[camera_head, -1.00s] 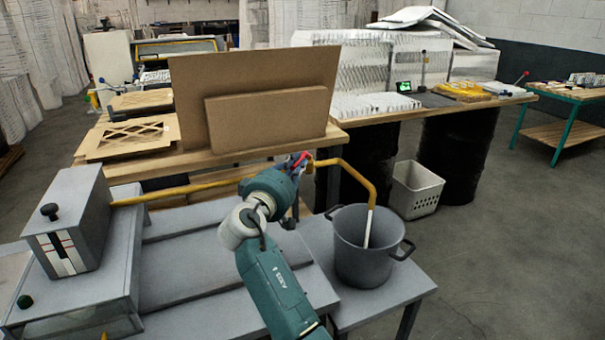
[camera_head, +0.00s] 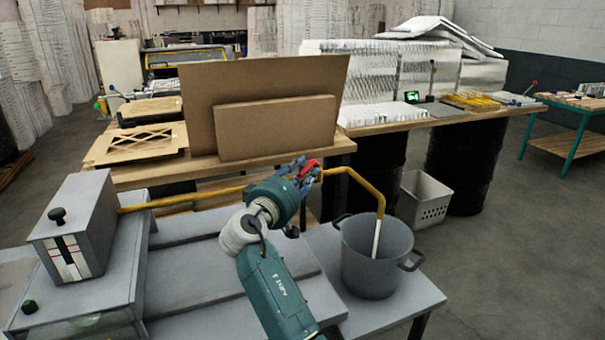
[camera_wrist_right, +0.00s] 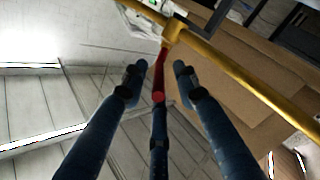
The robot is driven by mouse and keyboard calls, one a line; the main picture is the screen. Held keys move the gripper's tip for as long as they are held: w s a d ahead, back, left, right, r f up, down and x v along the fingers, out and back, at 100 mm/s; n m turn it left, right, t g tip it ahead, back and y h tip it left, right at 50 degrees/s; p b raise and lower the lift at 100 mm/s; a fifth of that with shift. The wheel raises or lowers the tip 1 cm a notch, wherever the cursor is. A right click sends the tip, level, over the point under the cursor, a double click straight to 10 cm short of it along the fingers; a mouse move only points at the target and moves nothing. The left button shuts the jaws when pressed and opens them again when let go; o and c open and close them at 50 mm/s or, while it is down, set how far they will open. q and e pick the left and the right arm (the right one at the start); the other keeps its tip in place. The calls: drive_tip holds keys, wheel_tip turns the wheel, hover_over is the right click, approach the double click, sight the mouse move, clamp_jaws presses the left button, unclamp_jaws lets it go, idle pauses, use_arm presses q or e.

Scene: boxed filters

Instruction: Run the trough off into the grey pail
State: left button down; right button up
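A yellow pipe (camera_head: 350,173) runs from a grey gauge box (camera_head: 85,225) on the left and bends down, its white end (camera_head: 377,238) inside the grey pail (camera_head: 376,265). The grey trough-like unit (camera_head: 120,275) lies under the gauge box; any liquid in it cannot be made out. A red valve lever (camera_head: 310,166) sits on the pipe and also shows in the right wrist view (camera_wrist_right: 160,72). My right gripper (camera_head: 303,172) is at the lever. In the right wrist view its fingers (camera_wrist_right: 158,85) are spread around the lever's end, with gaps at the sides. My left gripper is out of view.
Brown boards (camera_head: 265,100) stand on a wooden bench behind the pipe. A white basket (camera_head: 425,200) stands on the floor by black drums (camera_head: 465,160). The pail stands on a low grey table (camera_head: 410,300). Open floor lies to the right.

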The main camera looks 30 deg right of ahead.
wheel_tip(320, 180, up, 10)
drive_tip(key=shift+f, duration=0.1)
idle(0.4)
